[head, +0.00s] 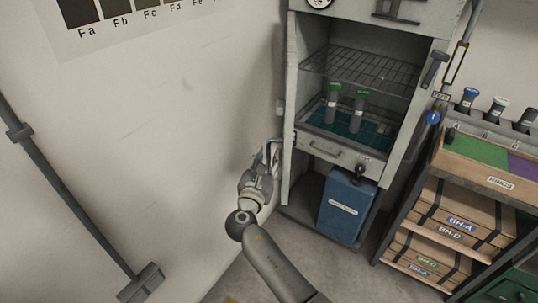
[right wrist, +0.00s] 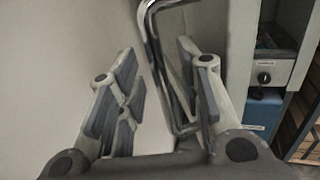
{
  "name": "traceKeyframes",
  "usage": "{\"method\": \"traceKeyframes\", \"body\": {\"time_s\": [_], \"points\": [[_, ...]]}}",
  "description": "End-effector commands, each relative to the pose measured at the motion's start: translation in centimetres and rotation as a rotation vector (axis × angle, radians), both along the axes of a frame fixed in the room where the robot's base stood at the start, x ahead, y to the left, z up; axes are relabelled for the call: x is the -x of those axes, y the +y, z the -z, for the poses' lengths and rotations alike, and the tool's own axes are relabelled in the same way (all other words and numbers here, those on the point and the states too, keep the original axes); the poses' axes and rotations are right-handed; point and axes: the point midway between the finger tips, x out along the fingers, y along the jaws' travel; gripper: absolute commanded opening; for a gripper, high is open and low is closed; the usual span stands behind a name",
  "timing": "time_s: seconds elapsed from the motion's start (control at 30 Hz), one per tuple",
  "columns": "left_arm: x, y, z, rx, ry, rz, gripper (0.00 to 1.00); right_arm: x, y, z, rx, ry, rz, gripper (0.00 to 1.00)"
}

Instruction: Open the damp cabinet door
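The damp cabinet (head: 420,75) stands right of centre in the head view, and its front is open. Its pale grey door (head: 291,90) shows nearly edge-on along the left side, swung outward; it also shows in the right wrist view (right wrist: 238,60). A chrome bar handle (right wrist: 152,30) stands on the door's outer side in the right wrist view. My right gripper (head: 268,158) is beside the door's lower part. In the right wrist view the fingers (right wrist: 163,88) are spread, with the handle between them, nearer the right finger. Contact cannot be told. My left gripper is out of view.
Inside the cabinet are a wire shelf (head: 365,72), two green-capped bottles (head: 331,108), a drawer (head: 335,152) and a blue container (head: 345,207). A rack with labelled wooden boxes (head: 455,225) stands at right. A wall (head: 170,130) lies close left of my right gripper.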

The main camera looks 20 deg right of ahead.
Motion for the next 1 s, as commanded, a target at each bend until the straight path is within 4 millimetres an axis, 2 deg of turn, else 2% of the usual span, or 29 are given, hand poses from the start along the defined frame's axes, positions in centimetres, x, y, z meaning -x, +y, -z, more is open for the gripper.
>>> {"method": "traceKeyframes", "body": {"time_s": [0.1,0.3,0.63,0.67,0.77,0.87,0.9,0.97,1.0], "points": [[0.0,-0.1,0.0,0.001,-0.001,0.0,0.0,1.9,1.1,0.1,0.0,0.002,-0.001,0.34],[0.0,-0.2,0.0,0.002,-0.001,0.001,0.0,4.2,2.3,0.0,0.001,0.0,0.001,0.34],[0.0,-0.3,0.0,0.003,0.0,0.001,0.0,4.8,2.6,0.0,0.002,0.0,0.001,0.34],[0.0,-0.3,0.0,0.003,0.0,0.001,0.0,4.8,2.6,0.0,0.002,0.0,0.001,0.32],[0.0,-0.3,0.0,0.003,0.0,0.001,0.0,4.8,2.6,1.0,-0.017,0.012,-0.005,0.2],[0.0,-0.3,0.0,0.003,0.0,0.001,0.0,5.2,2.5,5.6,-0.119,0.066,-0.03,0.07],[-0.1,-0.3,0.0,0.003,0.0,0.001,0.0,5.7,2.4,8.6,-0.192,0.101,-0.041,0.01],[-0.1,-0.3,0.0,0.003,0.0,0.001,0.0,7.1,2.2,14.2,-0.34,0.164,-0.044,0.0],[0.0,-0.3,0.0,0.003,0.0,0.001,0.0,8.5,2.0,18.4,-0.457,0.21,-0.032,0.0]]}}
